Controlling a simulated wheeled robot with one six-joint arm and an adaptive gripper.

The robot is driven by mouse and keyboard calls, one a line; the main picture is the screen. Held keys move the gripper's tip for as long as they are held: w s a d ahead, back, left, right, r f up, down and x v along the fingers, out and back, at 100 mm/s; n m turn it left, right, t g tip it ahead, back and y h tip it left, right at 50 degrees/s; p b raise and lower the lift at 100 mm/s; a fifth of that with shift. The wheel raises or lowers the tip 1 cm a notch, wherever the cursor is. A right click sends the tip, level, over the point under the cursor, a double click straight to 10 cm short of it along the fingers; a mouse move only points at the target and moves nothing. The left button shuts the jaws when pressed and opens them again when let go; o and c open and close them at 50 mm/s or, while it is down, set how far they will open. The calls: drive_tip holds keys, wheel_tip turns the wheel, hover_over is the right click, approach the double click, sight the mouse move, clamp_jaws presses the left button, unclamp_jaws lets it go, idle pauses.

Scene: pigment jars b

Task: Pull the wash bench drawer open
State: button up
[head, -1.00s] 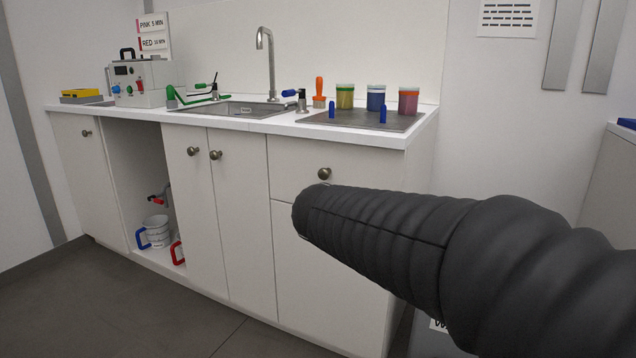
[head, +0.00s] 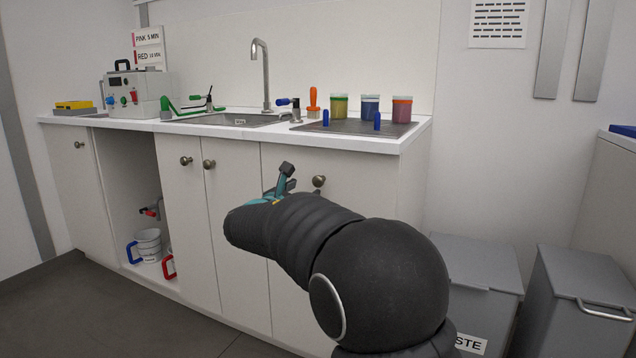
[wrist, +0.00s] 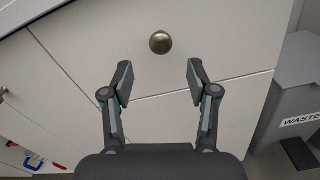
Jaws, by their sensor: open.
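The wash bench drawer (head: 362,178) is the pale front under the right end of the worktop, and it looks shut. Its round bronze knob (head: 318,181) shows just right of my gripper (head: 284,181) in the head view. In the wrist view the knob (wrist: 160,42) lies centred between the lines of my two fingers and beyond their tips. My gripper (wrist: 158,76) is open and empty there, apart from the knob and facing the drawer front (wrist: 100,42). My arm hides the lower part of the drawer front in the head view.
Jars of pigment (head: 370,107) stand on the worktop (head: 405,140) above the drawer. Cupboard doors with knobs (head: 208,163) are to the left. Grey bins (head: 475,262) stand to the right of the bench. Open floor (head: 100,315) lies at front left.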

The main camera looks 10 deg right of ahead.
sight(317, 182)
drive_tip(key=x, duration=0.9)
clamp_jaws()
